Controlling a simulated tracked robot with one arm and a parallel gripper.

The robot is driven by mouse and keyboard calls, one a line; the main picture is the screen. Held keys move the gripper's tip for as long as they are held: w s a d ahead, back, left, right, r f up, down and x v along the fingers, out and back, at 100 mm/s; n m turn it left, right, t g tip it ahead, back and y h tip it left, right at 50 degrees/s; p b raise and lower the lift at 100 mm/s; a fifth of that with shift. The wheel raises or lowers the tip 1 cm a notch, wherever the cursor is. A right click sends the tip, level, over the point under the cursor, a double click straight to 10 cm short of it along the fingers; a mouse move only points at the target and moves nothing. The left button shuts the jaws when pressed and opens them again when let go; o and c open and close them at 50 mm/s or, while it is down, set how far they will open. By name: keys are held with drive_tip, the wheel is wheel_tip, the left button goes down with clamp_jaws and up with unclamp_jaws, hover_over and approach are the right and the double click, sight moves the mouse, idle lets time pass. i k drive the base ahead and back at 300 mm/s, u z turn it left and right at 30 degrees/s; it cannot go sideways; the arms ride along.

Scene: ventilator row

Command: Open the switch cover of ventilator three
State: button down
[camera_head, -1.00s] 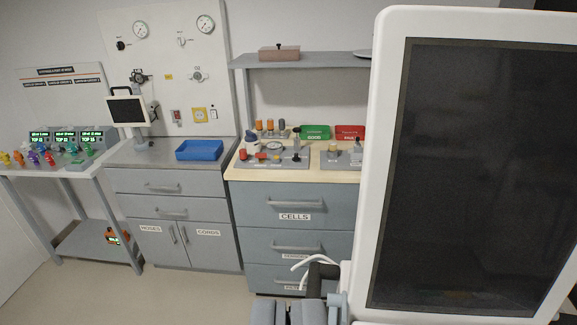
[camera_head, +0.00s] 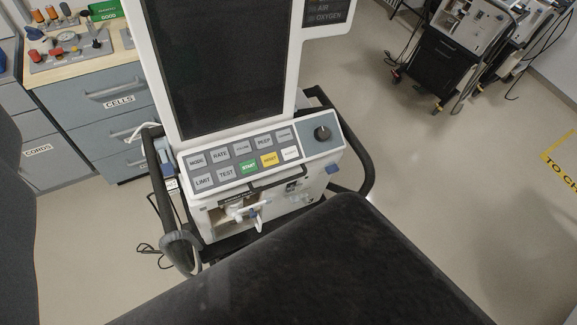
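A white ventilator (camera_head: 141,60) with a dark screen (camera_head: 218,60) stands in the middle of the view on a cart with a black rail. Its key panel (camera_head: 245,157) has grey keys, a green START key, a yellow key and a dark knob (camera_head: 322,133). White and blue fittings (camera_head: 248,210) sit below the panel. I see no number on this ventilator, so I cannot tell whether it is ventilator three. I cannot make out a switch cover. My gripper is not recognisable in view.
A large dark, flat-sided shape (camera_head: 310,270) fills the lower middle, very close; I cannot tell what it is. Another dark shape covers the left edge. Drawers (camera_head: 120,125) marked CELLS stand behind left. More ventilator carts (camera_head: 440,65) stand back right. Floor (camera_head: 470,200) is clear at right.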

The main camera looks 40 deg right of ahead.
sight(295, 198)
drive_tip(key=z, duration=2.45)
drive_tip(key=k, duration=2.25)
drive_tip(key=u, duration=0.85)
drive_tip(key=i, duration=1.05)
drive_tip(key=z, duration=0.05)
